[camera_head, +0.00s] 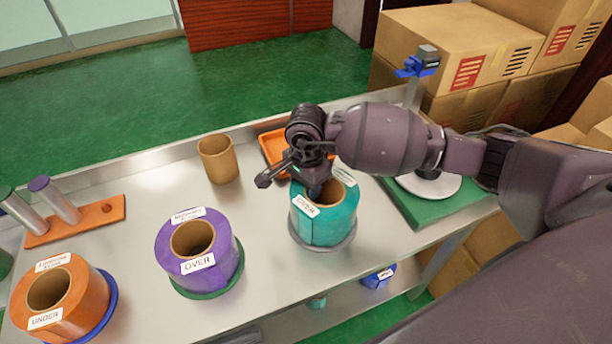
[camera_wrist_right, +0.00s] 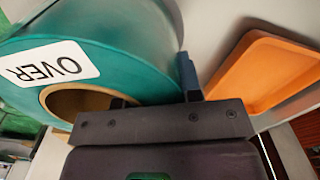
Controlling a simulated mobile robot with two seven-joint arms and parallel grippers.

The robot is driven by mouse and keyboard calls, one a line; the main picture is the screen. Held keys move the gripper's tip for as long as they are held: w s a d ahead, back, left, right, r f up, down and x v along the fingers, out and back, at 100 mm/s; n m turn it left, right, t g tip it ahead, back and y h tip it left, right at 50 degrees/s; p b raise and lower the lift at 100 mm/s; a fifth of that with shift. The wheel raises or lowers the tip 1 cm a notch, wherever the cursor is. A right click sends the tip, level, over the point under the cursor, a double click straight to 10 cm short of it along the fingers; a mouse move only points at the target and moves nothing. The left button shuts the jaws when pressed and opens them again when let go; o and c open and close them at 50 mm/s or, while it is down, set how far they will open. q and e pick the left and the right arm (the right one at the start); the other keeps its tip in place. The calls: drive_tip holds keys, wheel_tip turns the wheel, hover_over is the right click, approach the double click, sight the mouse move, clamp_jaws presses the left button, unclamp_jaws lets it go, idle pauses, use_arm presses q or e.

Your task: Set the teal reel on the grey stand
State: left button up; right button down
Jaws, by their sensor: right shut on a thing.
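The teal reel (camera_head: 337,221) has a white OVER label and a brown core, and shows upright at the middle right of the table. The grey stand (camera_head: 322,250) shows as a round rim right under the reel; I cannot tell whether they touch. My right gripper (camera_head: 318,188) is at the top of the reel, shut on its wall, with one finger in the core and one outside. In the right wrist view the teal reel (camera_wrist_right: 130,45) fills the left side, beside the gripper (camera_wrist_right: 155,97). My left gripper is not in view.
A purple reel (camera_head: 221,246) on a green stand and an orange reel (camera_head: 85,295) on a blue stand are to the left. A cardboard core (camera_head: 218,160), an orange tray (camera_head: 272,146), a peg rack (camera_head: 72,224) and a green-based machine (camera_head: 432,212) share the metal table.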

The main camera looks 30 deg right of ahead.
drive_tip(key=shift+w+r, duration=0.1)
drive_tip(key=shift+r, duration=0.05)
drive_tip(key=shift+f, duration=0.2)
drive_tip(key=c, duration=0.8)
unclamp_jaws()
drive_tip(key=shift+r, duration=0.4)
wheel_tip(320, 180, up, 10)
drive_tip(key=shift+f+p, duration=0.1)
drive_tip(key=shift+p, duration=0.45)
drive_tip(key=shift+r, duration=0.8)
drive_tip(key=shift+f, duration=0.1)
